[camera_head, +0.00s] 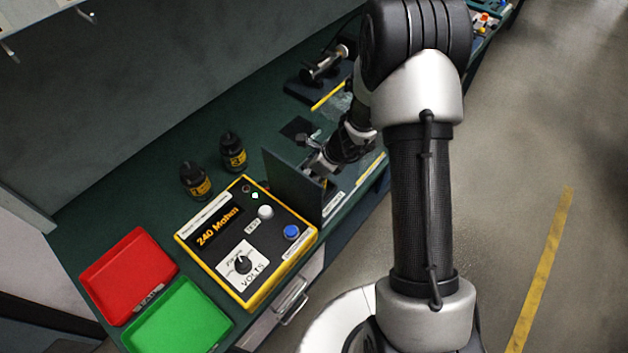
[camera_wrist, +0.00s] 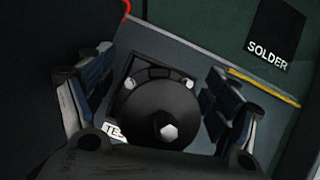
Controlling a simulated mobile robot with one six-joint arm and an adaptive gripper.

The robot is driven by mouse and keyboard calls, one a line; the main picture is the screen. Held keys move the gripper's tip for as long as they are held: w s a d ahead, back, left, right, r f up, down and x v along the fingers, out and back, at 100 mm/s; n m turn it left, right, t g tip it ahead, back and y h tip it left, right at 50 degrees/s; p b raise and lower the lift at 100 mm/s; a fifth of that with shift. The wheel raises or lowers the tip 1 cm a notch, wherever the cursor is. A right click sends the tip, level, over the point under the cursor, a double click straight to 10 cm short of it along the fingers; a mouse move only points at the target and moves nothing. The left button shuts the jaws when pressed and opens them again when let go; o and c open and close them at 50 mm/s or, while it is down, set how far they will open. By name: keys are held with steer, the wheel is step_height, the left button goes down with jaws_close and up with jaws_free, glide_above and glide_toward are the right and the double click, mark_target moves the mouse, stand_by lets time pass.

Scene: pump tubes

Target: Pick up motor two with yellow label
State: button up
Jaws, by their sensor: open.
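In the wrist view a round black motor (camera_wrist: 160,105) with a bright metal shaft end stands between the two fingers of my gripper (camera_wrist: 157,95). The fingers are open, one on each side, with gaps showing between them and the motor. No label shows on this motor from above. In the head view my gripper (camera_head: 322,165) is low over the bench, beside an upright dark panel that hides much of that spot. Two black motors with yellow labels, a nearer one (camera_head: 196,182) and a farther one (camera_head: 232,153), stand upright on the green bench, left of the gripper. Their numbers are too small to read surely.
A red tray (camera_head: 128,272) and a green tray (camera_head: 178,318) lie at front left. A black "SOLDER" pad (camera_wrist: 275,35) lies near the gripper.

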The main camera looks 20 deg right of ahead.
steer(key=shift+c, duration=0.2)
jaws_close()
stand_by(0.8)
steer(key=shift+r, duration=0.15)
